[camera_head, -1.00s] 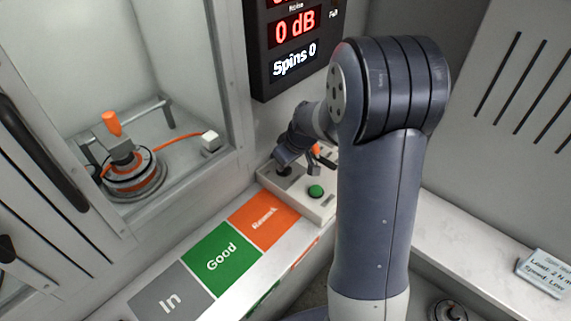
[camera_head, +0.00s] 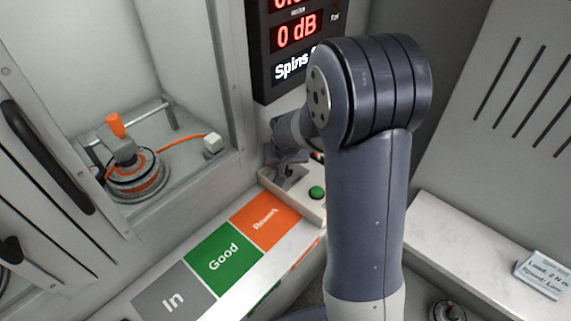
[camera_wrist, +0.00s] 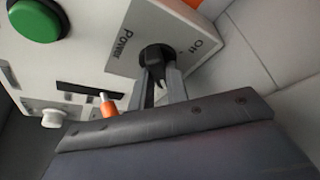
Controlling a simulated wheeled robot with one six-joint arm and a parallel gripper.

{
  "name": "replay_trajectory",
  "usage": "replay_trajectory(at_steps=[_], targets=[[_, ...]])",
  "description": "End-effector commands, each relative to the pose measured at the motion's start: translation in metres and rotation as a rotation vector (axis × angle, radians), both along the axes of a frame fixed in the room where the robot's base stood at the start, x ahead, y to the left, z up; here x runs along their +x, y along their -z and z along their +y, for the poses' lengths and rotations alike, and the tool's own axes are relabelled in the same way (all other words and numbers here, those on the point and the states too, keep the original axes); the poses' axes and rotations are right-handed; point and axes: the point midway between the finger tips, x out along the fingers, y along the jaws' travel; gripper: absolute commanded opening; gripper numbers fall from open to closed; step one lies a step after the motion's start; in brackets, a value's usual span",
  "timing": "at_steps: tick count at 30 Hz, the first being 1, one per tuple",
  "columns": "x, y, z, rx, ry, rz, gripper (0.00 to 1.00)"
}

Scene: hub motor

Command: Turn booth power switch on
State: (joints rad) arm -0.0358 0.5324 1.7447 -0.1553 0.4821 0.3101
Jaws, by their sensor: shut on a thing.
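The booth power switch is a black rotary knob (camera_wrist: 155,52) on a pale panel marked "Power" in the wrist view. Another short label beside it is too angled to read surely. My gripper (camera_wrist: 160,82) has one finger on each side of the knob and is shut on it. In the head view my gripper (camera_head: 283,168) reaches down to the control box (camera_head: 302,205) beside the wall. There the wrist and fingers hide the knob, so its setting cannot be told from that side.
A green button (camera_head: 317,193) stands on the same box, near my gripper. A glass-sided booth with a motor fixture (camera_head: 135,182) is at left. In, Good and Rework (camera_head: 266,222) pads line the ledge. A display (camera_head: 297,40) hangs above, partly covered by my arm.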

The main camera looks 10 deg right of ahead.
Motion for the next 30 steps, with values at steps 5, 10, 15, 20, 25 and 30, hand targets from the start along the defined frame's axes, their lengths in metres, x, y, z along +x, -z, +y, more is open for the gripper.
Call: replay_trajectory(at_steps=[5, 10, 15, 20, 25, 30], targets=[[-0.0001, 0.0005, 0.0006, 0.0, 0.041, 0.001, 0.0], [-0.0002, 0.0002, 0.0006, 0.001, 0.059, 0.001, 0.0], [-0.0004, 0.0002, 0.0006, 0.001, 0.062, 0.002, 0.0], [-0.0004, 0.0002, 0.0006, 0.001, 0.062, 0.002, 0.0], [-0.0005, 0.0002, 0.0005, 0.001, 0.062, 0.002, 0.25], [-0.0003, 0.0002, 0.0004, 0.001, 0.061, 0.002, 0.37]])
